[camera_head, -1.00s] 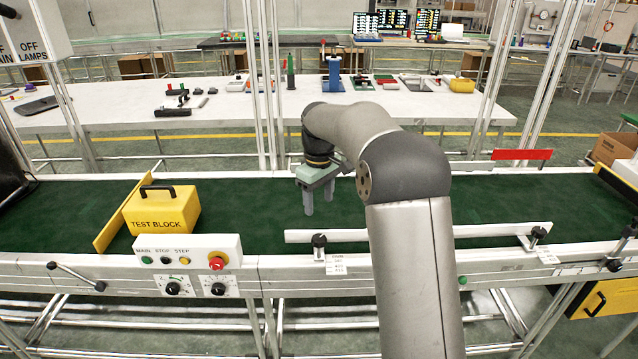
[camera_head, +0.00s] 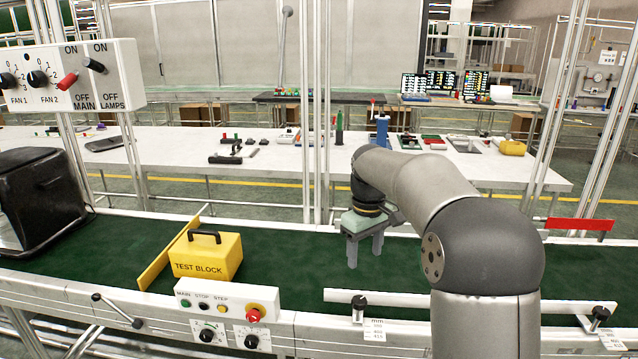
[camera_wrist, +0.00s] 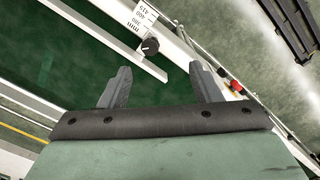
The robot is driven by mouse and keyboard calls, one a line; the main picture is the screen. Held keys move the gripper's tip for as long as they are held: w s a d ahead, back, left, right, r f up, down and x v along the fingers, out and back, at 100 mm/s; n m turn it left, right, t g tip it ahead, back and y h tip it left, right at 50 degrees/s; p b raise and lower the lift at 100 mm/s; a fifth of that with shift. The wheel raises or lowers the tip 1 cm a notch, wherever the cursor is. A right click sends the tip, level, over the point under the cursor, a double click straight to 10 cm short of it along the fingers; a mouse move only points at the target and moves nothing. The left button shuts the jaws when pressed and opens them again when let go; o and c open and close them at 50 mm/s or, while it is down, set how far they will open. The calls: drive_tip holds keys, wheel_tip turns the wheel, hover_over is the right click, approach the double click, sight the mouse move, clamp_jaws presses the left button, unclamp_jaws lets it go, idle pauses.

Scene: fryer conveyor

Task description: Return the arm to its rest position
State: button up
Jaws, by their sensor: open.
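My gripper (camera_head: 364,248) hangs over the green conveyor belt (camera_head: 300,265), pointing down with its two fingers apart and nothing between them. In the wrist view my gripper (camera_wrist: 157,82) also shows its fingers spread and empty. Below it in that view are the belt (camera_wrist: 80,60), a white guide rail and a black knob (camera_wrist: 150,46). My arm bends from the front right of the head view over the belt to the gripper.
A yellow test block (camera_head: 206,256) stands on the belt left of my gripper, against a yellow diverter plate (camera_head: 168,255). A control box (camera_head: 226,309) with a red button is at the front edge. A white guide rail (camera_head: 470,305) lies right. A black box (camera_head: 40,200) stands far left.

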drive_tip(key=s+f+m, duration=0.2)
drive_tip(key=s+f, duration=0.1)
drive_tip(key=s, duration=0.8)
drive_tip(key=s+f+m, duration=0.2)
drive_tip(key=s, duration=0.9)
drive_tip(key=s+f+m, duration=0.2)
drive_tip(key=s+f, duration=0.1)
drive_tip(key=s, duration=0.8)
drive_tip(key=shift+f, duration=0.3)
